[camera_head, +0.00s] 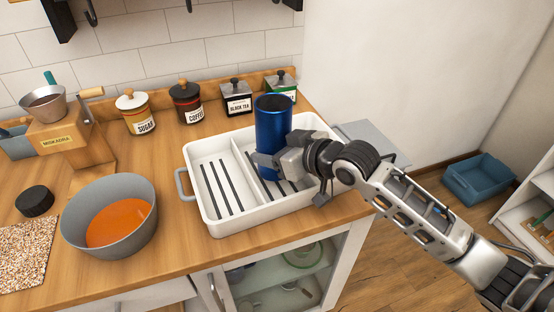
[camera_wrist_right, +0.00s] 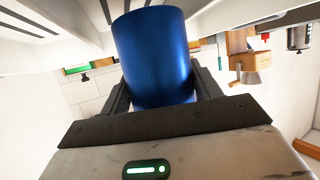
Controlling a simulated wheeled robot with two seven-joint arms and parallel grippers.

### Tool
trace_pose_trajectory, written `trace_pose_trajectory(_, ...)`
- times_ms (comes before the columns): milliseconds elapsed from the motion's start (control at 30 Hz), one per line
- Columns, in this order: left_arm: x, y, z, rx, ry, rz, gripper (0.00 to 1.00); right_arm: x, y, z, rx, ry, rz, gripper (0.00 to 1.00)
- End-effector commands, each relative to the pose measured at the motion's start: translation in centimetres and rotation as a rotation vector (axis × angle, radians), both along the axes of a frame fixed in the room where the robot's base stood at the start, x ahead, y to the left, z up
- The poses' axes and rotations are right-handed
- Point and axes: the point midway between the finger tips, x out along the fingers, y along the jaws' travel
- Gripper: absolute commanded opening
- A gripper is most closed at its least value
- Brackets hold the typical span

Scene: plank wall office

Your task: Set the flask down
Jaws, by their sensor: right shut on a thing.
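The flask is a blue, open-topped cylinder (camera_head: 273,130). It stands upright in or just above the right compartment of the white two-part tray (camera_head: 215,227); I cannot tell whether its base touches the tray floor. My right gripper (camera_head: 268,163) is shut on the flask low on its body, coming in from the right. In the right wrist view the flask (camera_wrist_right: 153,60) fills the space between the two dark fingers (camera_wrist_right: 155,95). The flask's lower right side is hidden behind the gripper in the head view. My left gripper is not in view.
A grey bowl with orange contents (camera_head: 68,222) sits left, below a wooden grinder (camera_head: 72,148). The tray's left compartment is empty. The counter's front edge lies close to the tray.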

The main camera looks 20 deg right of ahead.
Motion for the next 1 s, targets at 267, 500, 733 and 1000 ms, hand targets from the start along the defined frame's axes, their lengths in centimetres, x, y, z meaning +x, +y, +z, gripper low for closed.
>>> trace_pose_trajectory(267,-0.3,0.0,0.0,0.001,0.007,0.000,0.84,0.6,-0.5,-2.9,0.002,-0.001,-0.002,0.27)
trace_pose_trajectory(500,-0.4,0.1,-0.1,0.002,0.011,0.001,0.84,0.6,-0.5,-3.8,0.000,-0.008,-0.001,0.27)
trace_pose_trajectory(733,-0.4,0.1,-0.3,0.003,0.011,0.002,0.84,0.6,-0.5,-4.1,0.000,-0.005,0.000,0.27)
trace_pose_trajectory(1000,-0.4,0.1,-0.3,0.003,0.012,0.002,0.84,0.6,-0.5,-4.2,0.000,-0.002,-0.001,0.84)
